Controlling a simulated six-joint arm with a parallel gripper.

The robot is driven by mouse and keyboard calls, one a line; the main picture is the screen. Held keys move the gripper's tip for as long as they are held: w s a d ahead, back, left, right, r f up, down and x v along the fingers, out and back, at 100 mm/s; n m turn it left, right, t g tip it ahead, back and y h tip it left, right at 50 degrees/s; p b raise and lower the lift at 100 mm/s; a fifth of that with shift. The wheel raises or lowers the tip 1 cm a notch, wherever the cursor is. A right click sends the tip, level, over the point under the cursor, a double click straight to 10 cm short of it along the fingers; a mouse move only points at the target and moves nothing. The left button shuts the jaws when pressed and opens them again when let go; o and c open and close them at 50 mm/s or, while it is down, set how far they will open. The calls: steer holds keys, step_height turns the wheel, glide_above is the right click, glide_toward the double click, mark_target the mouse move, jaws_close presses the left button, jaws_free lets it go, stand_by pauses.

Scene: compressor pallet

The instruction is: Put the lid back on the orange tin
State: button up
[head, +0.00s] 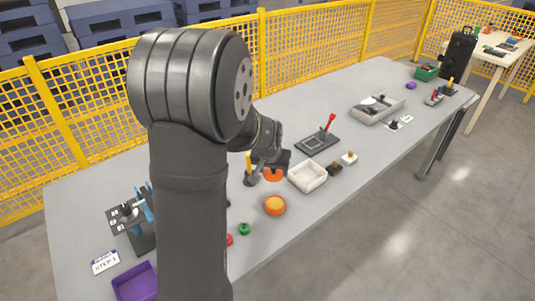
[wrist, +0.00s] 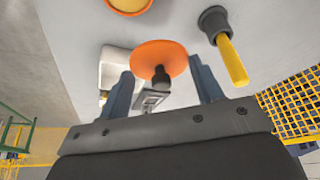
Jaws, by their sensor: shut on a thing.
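The orange tin (head: 275,205) stands open on the grey table, with a lighter yellow-orange inside. It also shows at the top edge of the wrist view (wrist: 130,4), partly cut off. The orange lid (wrist: 158,58), a round disc with a dark knob, is between the fingers of my gripper (wrist: 165,85). In the head view the lid (head: 273,175) shows under my gripper (head: 272,164), behind the tin and apart from it. My gripper is shut on the lid. My arm hides part of the table at the left.
A yellow-handled thing in a dark base (head: 250,170) stands close left of my gripper. A white tray (head: 307,176) is close on the right. A green knob (head: 244,229) and a purple tray (head: 135,283) lie toward the front left. A grey bin (head: 378,110) is farther back.

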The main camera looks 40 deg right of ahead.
steer(key=shift+s+a+f, duration=0.5)
steer(key=shift+s+f, duration=0.3)
steer(key=shift+f, duration=0.35)
steer(key=shift+s+a+f, duration=0.5)
steer(key=shift+s+f, duration=0.25)
steer(key=shift+f, duration=0.4)
steer(key=shift+s+a+f, duration=0.5)
steer(key=shift+s+f, duration=0.3)
steer(key=shift+f, duration=0.35)
steer(key=shift+f, duration=0.15)
steer(key=o, duration=1.4)
steer(key=shift+c, duration=0.2)
step_height(320, 180, up, 7)
